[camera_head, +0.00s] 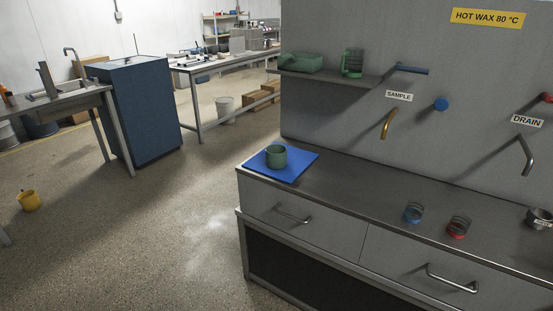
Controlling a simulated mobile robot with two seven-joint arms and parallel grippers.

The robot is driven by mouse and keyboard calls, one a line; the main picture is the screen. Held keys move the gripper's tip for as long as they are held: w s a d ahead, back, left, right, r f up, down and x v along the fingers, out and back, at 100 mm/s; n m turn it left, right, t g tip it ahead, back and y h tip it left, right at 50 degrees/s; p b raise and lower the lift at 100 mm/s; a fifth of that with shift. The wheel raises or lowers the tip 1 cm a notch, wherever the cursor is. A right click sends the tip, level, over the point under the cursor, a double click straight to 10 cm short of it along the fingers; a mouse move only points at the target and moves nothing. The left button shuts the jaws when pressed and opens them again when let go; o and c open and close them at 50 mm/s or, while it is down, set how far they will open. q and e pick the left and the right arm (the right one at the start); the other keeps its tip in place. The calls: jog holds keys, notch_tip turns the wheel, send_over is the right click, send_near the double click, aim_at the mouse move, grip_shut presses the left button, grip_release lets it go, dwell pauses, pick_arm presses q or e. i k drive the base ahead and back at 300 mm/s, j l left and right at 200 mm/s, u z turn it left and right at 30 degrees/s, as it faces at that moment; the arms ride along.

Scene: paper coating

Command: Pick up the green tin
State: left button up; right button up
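A small green tin (276,157), round and open at the top, stands upright on a blue mat (299,163) at the left end of the grey counter (345,181). A taller green vessel with a handle (352,62) and a low green box (302,62) stand on the wall shelf above. Neither of my grippers shows in this view.
A SAMPLE spout (387,124) and DRAIN spout (526,155) stick out of the panel.

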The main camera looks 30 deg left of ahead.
aim_at(276, 157)
jog(key=i+j, duration=0.15)
jog(key=j, duration=0.2)
jog(key=i+j, duration=0.15)
jog(key=j, duration=0.25)
jog(key=i+j, duration=0.15)
jog(key=j, duration=0.2)
jog(key=i+j, duration=0.15)
jog(key=j, duration=0.2)
jog(key=i+j, duration=0.15)
jog(key=j, duration=0.2)
